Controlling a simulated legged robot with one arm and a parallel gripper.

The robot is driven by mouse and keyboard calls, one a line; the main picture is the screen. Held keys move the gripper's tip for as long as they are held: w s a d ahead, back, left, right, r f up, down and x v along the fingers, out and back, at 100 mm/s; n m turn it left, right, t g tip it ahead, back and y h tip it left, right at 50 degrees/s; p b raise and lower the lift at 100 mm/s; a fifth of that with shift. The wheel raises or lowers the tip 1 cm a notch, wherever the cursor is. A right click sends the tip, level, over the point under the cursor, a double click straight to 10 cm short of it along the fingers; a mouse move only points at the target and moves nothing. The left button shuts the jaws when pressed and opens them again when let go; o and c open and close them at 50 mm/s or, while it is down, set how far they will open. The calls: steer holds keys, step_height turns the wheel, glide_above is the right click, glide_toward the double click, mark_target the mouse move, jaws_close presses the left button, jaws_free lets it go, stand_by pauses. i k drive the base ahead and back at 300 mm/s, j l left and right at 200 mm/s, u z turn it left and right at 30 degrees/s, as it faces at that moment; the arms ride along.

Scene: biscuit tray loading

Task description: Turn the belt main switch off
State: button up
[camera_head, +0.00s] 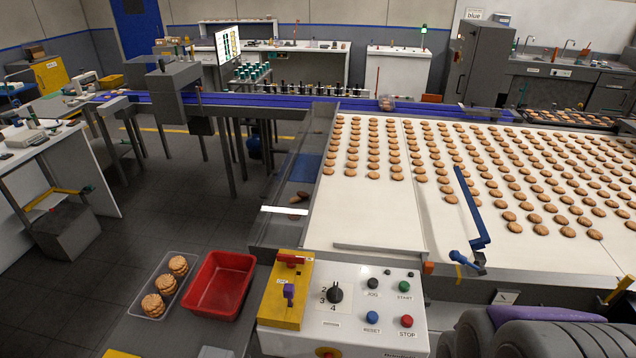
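A control panel (350,323) stands at the bottom middle, in front of the belt (370,215). At its left end is a yellow box (283,318) with a red handle (293,259) lying roughly crosswise at the top and a purple lever (290,293) below. No label I can read says which is the main switch. The white face carries a black rotary knob (336,293) with numbers around it, a green START button (404,286), a red STOP button (407,321), a blue RESET button (373,317) and a dark JOG button (373,284). My gripper is not visible.
Rows of biscuits cover much of the white belt. A blue bar (471,210) stands over it. Left of the panel are a red bin (219,286) and a clear tray (172,262) with biscuit stacks. Grey rounded parts of mine fill the lower right. Open floor lies left.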

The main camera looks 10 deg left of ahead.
mark_target(292, 260)
steer(key=i+u, duration=0.15)
steer(key=u, duration=0.25)
steer(key=i+l+u, duration=0.15)
steer(key=u, duration=0.2)
steer(key=i+l+u, duration=0.1)
steer(key=u, duration=0.3)
steer(key=l, duration=0.1)
